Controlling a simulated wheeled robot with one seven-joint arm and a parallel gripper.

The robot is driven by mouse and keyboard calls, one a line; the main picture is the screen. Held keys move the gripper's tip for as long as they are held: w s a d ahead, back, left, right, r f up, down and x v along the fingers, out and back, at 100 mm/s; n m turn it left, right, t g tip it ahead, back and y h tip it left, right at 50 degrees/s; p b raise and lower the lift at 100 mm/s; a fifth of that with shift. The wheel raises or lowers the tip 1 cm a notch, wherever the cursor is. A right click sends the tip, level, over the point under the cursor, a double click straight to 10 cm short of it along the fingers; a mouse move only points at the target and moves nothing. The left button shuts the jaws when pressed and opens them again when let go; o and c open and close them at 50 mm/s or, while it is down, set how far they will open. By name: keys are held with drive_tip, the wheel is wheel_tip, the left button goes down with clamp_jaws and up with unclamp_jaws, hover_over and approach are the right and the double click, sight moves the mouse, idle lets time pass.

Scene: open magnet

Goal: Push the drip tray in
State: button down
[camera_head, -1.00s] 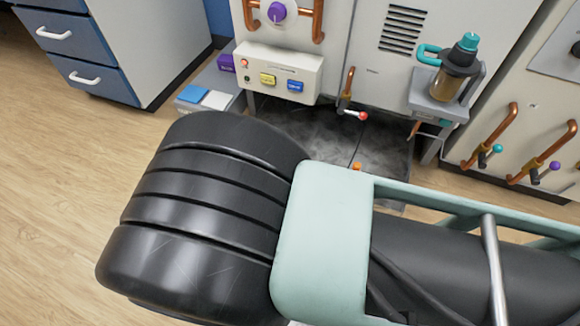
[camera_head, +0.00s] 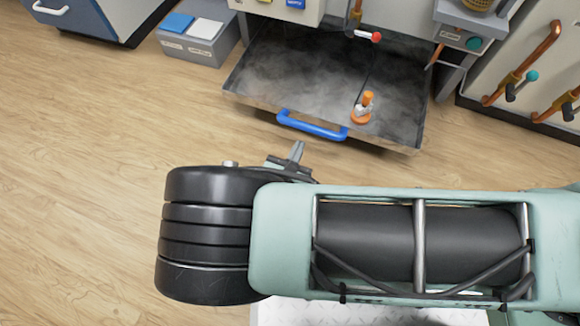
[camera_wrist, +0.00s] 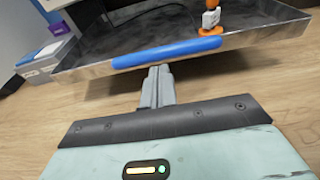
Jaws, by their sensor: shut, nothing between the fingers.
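The drip tray (camera_head: 285,80) is a wide, shallow metal tray with a dark, smudged floor, sticking out low from under the machine. Its blue handle (camera_head: 312,125) is on the front edge. It also shows in the wrist view, with the blue handle (camera_wrist: 167,52) across the middle. My gripper (camera_head: 297,150) is shut and empty, just in front of the tray, near the left end of the handle in the head view. In the wrist view my gripper's fingers (camera_wrist: 158,78) point at the handle from just below it. I cannot tell whether they touch it.
A small orange and white object (camera_head: 363,108) stands in the tray near its front right. A grey box (camera_head: 200,38) with blue and white tops is on the floor left of the tray. Pipes with valves (camera_head: 525,65) are at the right. The wooden floor in front is clear.

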sight(307, 130)
drive_tip(key=b+x, duration=0.2)
drive_tip(key=x, duration=0.2)
drive_tip(key=shift+w+d+f, duration=0.1)
drive_tip(key=shift+w, duration=0.2)
drive_tip(key=shift+d, duration=0.1)
drive_tip(key=shift+w+d, duration=0.1)
drive_tip(key=shift+w, duration=0.1)
drive_tip(key=r+p+x, duration=0.1)
drive_tip(key=x, duration=0.6)
drive_tip(key=r+p+x, duration=0.1)
drive_tip(key=r+x, duration=0.1)
drive_tip(key=x, duration=0.5)
drive_tip(key=r+p+x, duration=0.1)
drive_tip(key=p+x, duration=0.1)
drive_tip(key=x, duration=0.6)
drive_tip(key=shift+w+d+r, duration=0.15)
drive_tip(key=shift+w+r, duration=0.05)
drive_tip(key=shift+w, duration=0.3)
drive_tip(key=shift+w+d+r, duration=0.1)
drive_tip(key=shift+w+d, duration=0.05)
drive_tip(key=shift+w, duration=0.3)
